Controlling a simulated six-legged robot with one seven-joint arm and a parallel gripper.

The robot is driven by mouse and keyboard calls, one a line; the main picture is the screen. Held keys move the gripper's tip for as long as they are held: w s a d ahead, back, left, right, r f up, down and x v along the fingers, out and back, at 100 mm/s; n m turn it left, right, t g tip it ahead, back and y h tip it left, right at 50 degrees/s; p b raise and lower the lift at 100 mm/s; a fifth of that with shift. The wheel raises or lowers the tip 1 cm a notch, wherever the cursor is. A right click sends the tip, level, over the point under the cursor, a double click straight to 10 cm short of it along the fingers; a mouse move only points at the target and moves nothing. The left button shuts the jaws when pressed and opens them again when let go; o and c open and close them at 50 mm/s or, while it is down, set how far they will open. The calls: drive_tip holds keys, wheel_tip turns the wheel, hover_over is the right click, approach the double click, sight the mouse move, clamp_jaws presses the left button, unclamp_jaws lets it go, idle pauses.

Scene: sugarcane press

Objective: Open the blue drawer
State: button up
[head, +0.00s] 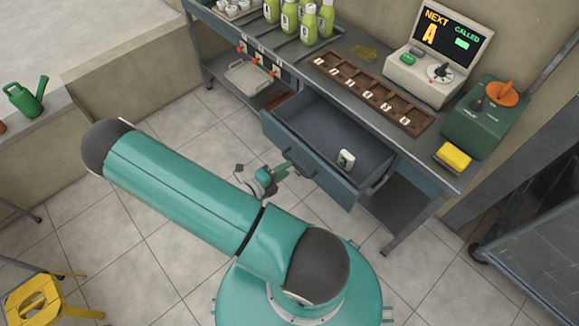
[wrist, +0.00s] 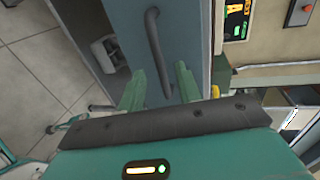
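The blue drawer (head: 335,184) under the metal counter is pulled well out, and its grey inside shows. A small white tile with a dark mark (head: 346,160) is inside it. The drawer's dark bar handle (wrist: 153,40) is on the blue front, which also shows in the wrist view (wrist: 185,30). My gripper (head: 281,173) is in front of the drawer face, by the handle. In the wrist view its two green fingers (wrist: 160,84) are apart, with the lower end of the handle between them and gaps on both sides.
The counter (head: 300,58) carries green bottles (head: 309,22), a wooden tray (head: 372,96), a display machine (head: 432,65) and a green box (head: 482,120). A yellow stool (head: 35,300) stands at lower left. Tiled floor in front of the drawer is partly clear.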

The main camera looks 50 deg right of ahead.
drive_tip(key=v, duration=1)
drive_tip(key=shift+a, duration=0.15)
drive_tip(key=a+r+m+t+y, duration=0.2)
drive_tip(key=a+r+m+y, duration=0.3)
drive_tip(key=r+m, duration=0.6)
drive_tip(key=s+a+r+m+t+y, duration=0.1)
drive_tip(key=a+r+m+t+y, duration=0.2)
drive_tip(key=r+m, duration=0.8)
drive_tip(key=s+a+r+m+t+y, duration=0.1)
drive_tip(key=a+r+m+t+y, duration=0.2)
drive_tip(key=a+r+m+y, duration=0.4)
wheel_tip(320, 180, up, 11)
drive_tip(key=m, duration=0.5)
